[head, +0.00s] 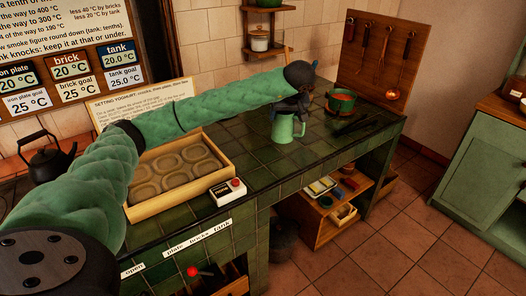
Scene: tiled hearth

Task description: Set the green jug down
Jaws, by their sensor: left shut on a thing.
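The green jug (285,128) is upright at the middle of the green tiled hearth top (262,152). My left gripper (292,107) is at the jug's top, shut on it, with the arm coming in from the left. The fingers are small and dark, and they hide part of the jug's rim. I cannot tell whether the jug's base touches the tiles or hangs just above them. My right gripper is not in view.
A green pot (341,101) and a dark flat object (356,126) are right of the jug. Tiles in front of the jug are clear.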

